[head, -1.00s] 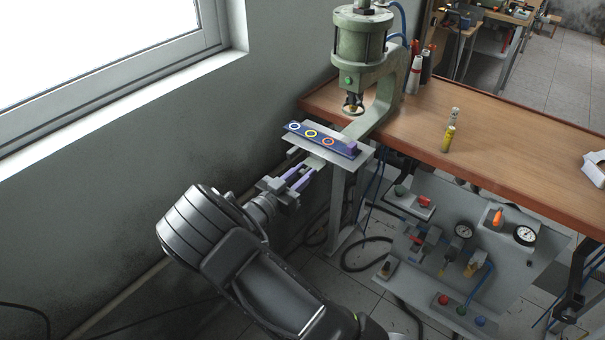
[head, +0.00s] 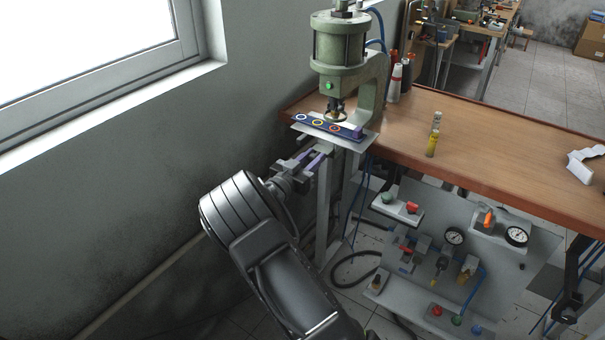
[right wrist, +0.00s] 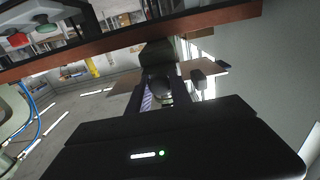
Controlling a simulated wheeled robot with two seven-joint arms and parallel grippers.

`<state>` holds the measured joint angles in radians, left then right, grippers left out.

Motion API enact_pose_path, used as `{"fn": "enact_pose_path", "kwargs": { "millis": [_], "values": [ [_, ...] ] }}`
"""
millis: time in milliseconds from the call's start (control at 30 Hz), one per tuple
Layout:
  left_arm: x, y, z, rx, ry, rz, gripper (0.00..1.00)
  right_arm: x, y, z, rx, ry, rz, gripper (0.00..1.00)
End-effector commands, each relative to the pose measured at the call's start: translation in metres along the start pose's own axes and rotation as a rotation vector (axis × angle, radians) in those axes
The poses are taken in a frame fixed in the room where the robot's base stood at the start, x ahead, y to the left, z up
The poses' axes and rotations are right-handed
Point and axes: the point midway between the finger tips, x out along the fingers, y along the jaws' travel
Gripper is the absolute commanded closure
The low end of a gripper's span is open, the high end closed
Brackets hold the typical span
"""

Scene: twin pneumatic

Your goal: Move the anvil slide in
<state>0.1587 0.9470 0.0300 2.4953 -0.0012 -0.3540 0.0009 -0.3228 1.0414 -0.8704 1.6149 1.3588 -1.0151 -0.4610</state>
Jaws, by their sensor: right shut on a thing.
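The anvil slide is a flat grey plate (head: 352,143) with a dark blue strip (head: 326,126) on it, marked with white, yellow and orange rings. It lies level at the front of the green pneumatic press (head: 340,45), with the strip close below the press ram (head: 336,113). My right gripper (head: 318,158) is at the slide's near underside, shut on the slide's near part. The exact gripped part is hidden by the plate and fingers. In the right wrist view the gripper (right wrist: 155,98) is dark and its hold is unclear. My left gripper is not in view.
A wall and window are at the left. Blue hoses hang beside the press.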

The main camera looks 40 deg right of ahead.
Motion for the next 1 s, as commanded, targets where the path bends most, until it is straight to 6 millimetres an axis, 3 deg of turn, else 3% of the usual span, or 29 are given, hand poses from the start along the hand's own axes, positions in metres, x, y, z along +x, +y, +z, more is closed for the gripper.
{"fn": "enact_pose_path", "kwargs": {
  "millis": [267, 300, 500, 1000],
  "values": [
    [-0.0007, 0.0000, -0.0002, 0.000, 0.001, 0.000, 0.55, 0.0036, -0.0001, -0.0030, 0.000, 0.003, -0.002, 1.00],
    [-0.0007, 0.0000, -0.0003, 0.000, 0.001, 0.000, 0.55, 0.0037, -0.0001, -0.0031, 0.000, 0.003, -0.002, 0.72],
    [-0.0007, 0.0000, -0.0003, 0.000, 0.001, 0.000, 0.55, 0.0039, 0.0011, -0.0029, 0.000, 0.003, 0.001, 0.55],
    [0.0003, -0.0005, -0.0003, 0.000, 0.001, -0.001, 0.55, 0.0020, 0.0044, -0.0009, -0.002, 0.001, 0.008, 0.54]
  ]
}}
